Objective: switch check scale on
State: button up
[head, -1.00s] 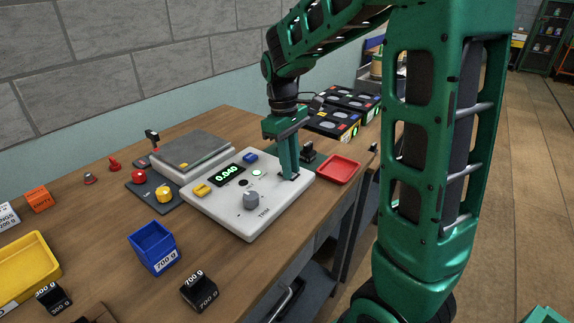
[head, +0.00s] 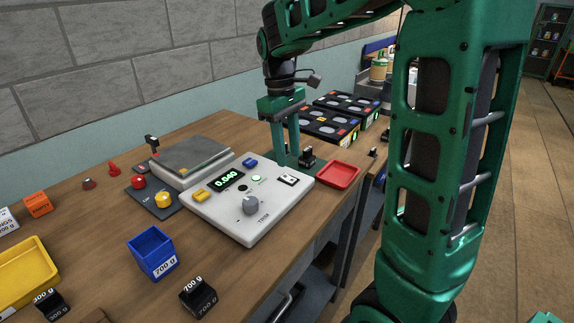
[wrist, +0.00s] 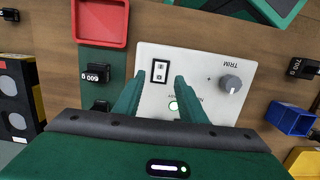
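The scale's pale control panel (head: 240,220) lies on the wooden bench, with a lit green display (head: 226,179) reading 0.040. A black-and-white rocker switch (head: 289,180) sits near its right corner; it also shows in the wrist view (wrist: 159,71). A small green light (head: 256,178) glows on the panel, beside a grey TRIM knob (head: 250,205). The grey weighing plate (head: 192,153) behind is bare. My gripper (head: 287,163) is above the panel beside the switch, empty, with its fingers apart. In the wrist view the switch shows between the fingertips (wrist: 160,78).
A red tray (head: 338,175) and black weights stand right of the panel. A blue bin (head: 152,254), a black 700 g weight (head: 198,297) and a yellow tray (head: 28,272) are nearer on the left. Black units (head: 330,125) stand farther back.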

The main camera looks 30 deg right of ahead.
jog(key=r, duration=0.4)
jog(key=shift+w+a+r, duration=0.1)
jog(key=shift+w+r, duration=0.2)
jog(key=shift+w, duration=0.05)
